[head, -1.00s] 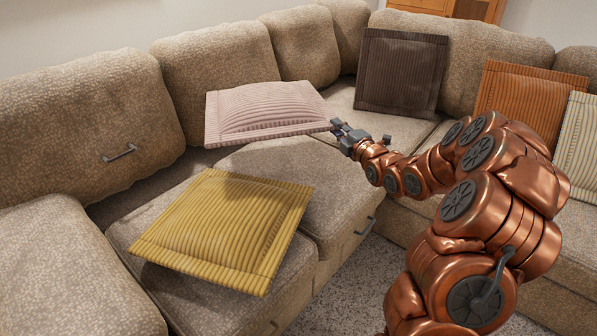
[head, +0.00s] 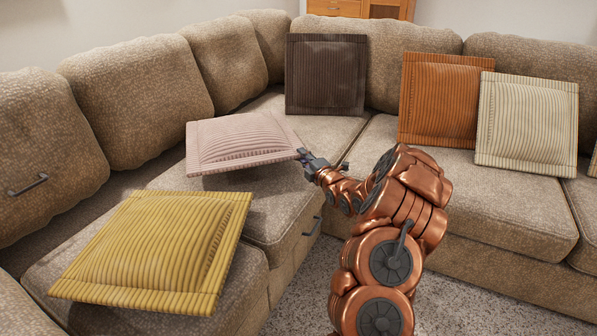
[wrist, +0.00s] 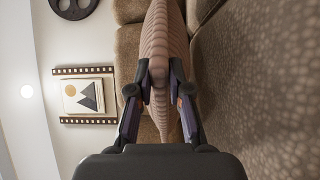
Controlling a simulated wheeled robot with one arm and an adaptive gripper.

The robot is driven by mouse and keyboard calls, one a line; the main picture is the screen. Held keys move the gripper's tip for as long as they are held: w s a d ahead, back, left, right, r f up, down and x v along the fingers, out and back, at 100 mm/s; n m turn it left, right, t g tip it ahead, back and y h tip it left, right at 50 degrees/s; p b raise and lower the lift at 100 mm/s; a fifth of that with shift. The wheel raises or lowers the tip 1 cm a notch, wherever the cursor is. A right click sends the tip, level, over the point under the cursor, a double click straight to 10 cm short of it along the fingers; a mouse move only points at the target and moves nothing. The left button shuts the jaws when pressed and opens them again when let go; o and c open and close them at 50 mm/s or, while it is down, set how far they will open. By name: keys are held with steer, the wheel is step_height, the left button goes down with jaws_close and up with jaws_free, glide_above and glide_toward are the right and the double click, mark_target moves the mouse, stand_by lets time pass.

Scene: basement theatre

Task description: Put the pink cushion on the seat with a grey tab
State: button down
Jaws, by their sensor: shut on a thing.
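The pink ribbed cushion (head: 240,140) is held by its right corner in my gripper (head: 306,160), above the sofa seat (head: 285,205) between the corner and the yellow cushion's seat. It lies roughly flat in the head view; I cannot tell how high it is above the seat. In the wrist view the pink cushion (wrist: 165,50) shows edge-on between the two fingers of my gripper (wrist: 159,95). A grey tab (head: 318,226) is on the front of that seat. Another grey tab (head: 27,186) is on the left backrest.
A yellow cushion (head: 155,250) lies on the near left seat. A dark brown cushion (head: 325,75) stands in the corner. An orange cushion (head: 440,100) and a cream striped cushion (head: 527,125) lean on the right backrest. Carpet (head: 470,300) lies clear in front.

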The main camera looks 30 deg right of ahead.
steer(key=shift+f+b, duration=0.65)
steer(key=shift+f, duration=1.35)
steer(key=c, duration=1.1)
jaws_free()
steer(key=shift+f, duration=0.1)
steer(key=shift+s, duration=0.15)
steer(key=s+p, duration=0.3)
steer(key=s, duration=0.8)
steer(key=shift+s+a, duration=0.15)
steer(key=shift+s, duration=0.2)
steer(key=shift+a+f, duration=0.1)
